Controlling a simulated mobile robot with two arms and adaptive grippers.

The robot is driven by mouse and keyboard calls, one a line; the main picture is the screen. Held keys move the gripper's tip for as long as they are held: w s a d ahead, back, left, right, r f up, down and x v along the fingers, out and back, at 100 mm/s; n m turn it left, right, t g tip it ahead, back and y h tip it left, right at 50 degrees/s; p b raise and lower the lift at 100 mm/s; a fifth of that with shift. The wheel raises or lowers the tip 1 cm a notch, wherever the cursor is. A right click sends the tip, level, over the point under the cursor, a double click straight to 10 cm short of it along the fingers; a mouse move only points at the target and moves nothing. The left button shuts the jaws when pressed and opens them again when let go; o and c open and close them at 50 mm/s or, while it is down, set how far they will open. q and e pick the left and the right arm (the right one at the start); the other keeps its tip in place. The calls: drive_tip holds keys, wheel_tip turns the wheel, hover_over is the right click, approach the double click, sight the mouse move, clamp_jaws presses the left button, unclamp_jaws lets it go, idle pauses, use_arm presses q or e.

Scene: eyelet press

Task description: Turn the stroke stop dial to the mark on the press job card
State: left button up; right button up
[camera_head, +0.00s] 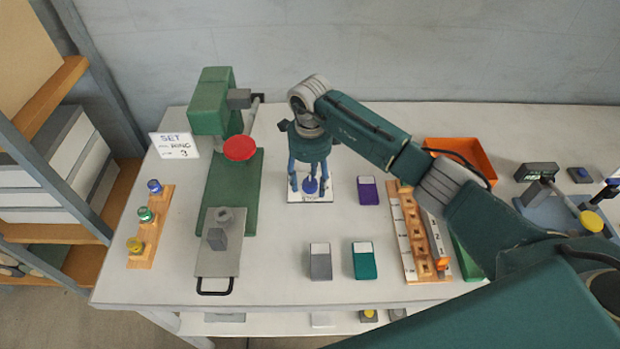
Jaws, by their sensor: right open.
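The green press (211,105) stands at the back left, with a red round part (240,148) at its front. The job card (174,146) stands beside it and reads "SET", "RING" and "3"; its smaller print is too small to read. A blue knob, which looks like the stroke stop dial (310,186), sits on a white plate (322,198) right of the press. My right gripper (310,180) points down over this plate, open, with its fingers on either side of the knob. Contact cannot be told, and the dial's marks are mostly hidden. My left gripper is not in view.
A metal plate with a handle (232,262) lies before the press. A wooden strip (149,225) holds coloured knobs at left. Purple (369,191), grey (320,265) and teal (364,263) blocks lie nearby. A wooden rack (409,250) and an orange bin (477,150) are farther right.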

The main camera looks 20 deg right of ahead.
drive_tip(key=shift+c, duration=0.8)
drive_tip(key=c, duration=1)
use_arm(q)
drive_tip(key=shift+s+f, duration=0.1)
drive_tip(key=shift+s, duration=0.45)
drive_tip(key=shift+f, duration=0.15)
use_arm(e)
drive_tip(key=shift+m, duration=0.3)
drive_tip(key=shift+m+b, duration=0.65)
drive_tip(key=shift+m, duration=0.35)
drive_tip(key=m+b, duration=0.1)
drive_tip(key=m, duration=0.2)
drive_tip(key=shift+m, duration=0.3)
use_arm(q)
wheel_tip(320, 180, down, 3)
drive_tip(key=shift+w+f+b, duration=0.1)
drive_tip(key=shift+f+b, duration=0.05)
drive_tip(key=shift+b, duration=0.6)
use_arm(e)
drive_tip(key=m, duration=0.5)
drive_tip(key=shift+m, duration=0.3)
drive_tip(key=shift+w+r, duration=0.1)
